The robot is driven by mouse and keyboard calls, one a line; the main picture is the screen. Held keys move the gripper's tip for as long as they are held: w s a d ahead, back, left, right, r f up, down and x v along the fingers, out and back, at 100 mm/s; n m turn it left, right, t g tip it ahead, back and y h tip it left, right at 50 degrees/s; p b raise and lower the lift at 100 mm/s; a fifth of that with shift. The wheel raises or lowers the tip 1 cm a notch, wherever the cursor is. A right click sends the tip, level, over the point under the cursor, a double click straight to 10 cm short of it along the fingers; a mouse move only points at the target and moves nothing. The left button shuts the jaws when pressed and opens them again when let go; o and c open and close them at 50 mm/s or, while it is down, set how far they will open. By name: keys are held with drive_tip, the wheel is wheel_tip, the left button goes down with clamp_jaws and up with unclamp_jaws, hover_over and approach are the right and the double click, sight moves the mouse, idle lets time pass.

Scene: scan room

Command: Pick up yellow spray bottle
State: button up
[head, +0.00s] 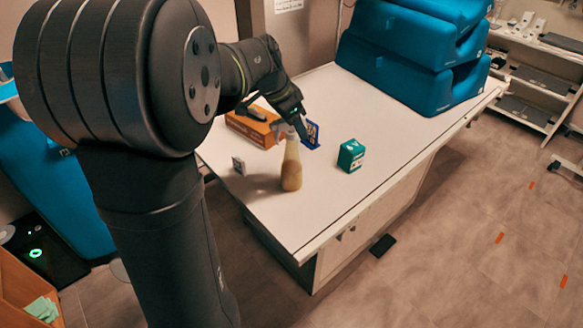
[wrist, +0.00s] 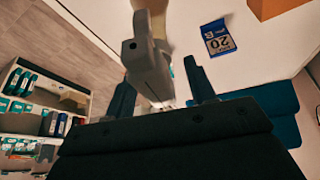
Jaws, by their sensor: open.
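The yellow spray bottle (head: 291,168) stands upright on the white table in the head view. Its body is pale yellow and its spray head is pale. My gripper (head: 298,124) is at the top of the bottle, around or just beside the spray head. In the wrist view the grey-white spray head (wrist: 147,62) reaches into the space between my two dark fingers (wrist: 160,80). The fingers are apart, with a visible gap on the right side. The head view does not show clearly whether they touch the bottle.
An orange box (head: 252,127) and a blue number card (head: 311,137) stand close behind the bottle. A teal box (head: 351,156) is to its right, a small card (head: 239,166) to its left. Stacked blue cushions (head: 405,60) fill the table's back. The front right of the table (head: 310,222) is clear.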

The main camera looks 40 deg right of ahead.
clamp_jaws()
drive_tip(key=shift+r, duration=0.15)
idle(1.2)
